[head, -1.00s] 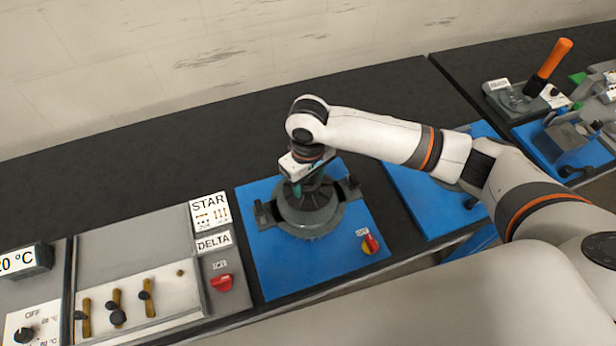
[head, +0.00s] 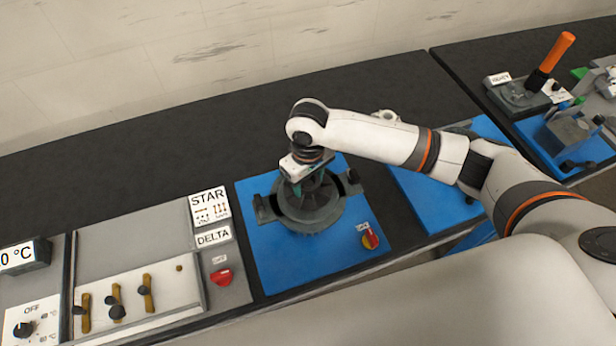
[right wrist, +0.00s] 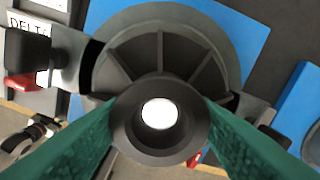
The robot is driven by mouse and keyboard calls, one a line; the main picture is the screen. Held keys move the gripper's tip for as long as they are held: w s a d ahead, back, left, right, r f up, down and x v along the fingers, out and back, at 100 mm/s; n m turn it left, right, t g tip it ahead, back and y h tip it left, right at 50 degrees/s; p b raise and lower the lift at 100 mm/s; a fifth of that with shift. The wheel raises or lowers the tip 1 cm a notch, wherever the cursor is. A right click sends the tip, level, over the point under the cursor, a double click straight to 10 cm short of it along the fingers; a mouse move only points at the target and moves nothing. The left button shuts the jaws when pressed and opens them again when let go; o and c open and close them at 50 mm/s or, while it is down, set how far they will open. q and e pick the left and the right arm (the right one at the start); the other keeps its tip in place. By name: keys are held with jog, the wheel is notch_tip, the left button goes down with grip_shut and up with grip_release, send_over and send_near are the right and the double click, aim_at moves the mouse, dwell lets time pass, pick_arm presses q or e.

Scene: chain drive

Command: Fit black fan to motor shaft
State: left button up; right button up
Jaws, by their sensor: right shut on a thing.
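The black fan (right wrist: 160,62) fills the middle of the right wrist view, its flat vanes spreading from a round hub. A bright white round end (right wrist: 159,113), which looks like the motor shaft, shows inside the hub's bore. My right gripper (right wrist: 160,118) has its green fingers shut on the hub, one on each side. In the head view the right gripper (head: 306,186) points down over the fan (head: 312,208), which sits at the round grey motor housing on a blue plate (head: 275,272). Whether the fan is fully seated cannot be told. My left gripper is not in view.
To the left is a grey panel with STAR and DELTA labels, a red knob (head: 221,277) and several levers. Another blue plate (head: 425,195) lies to the right, under my right arm.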

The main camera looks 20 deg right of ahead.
jog(key=shift+f, duration=0.65)
jog(key=o, duration=1.2)
jog(key=shift+c, duration=0.2)
jog(key=shift+r, duration=0.15)
notch_tip(320, 180, up, 12)
jog(key=b, duration=0.2)
jog(key=shift+b, duration=0.35)
jog(key=shift+f, duration=0.2)
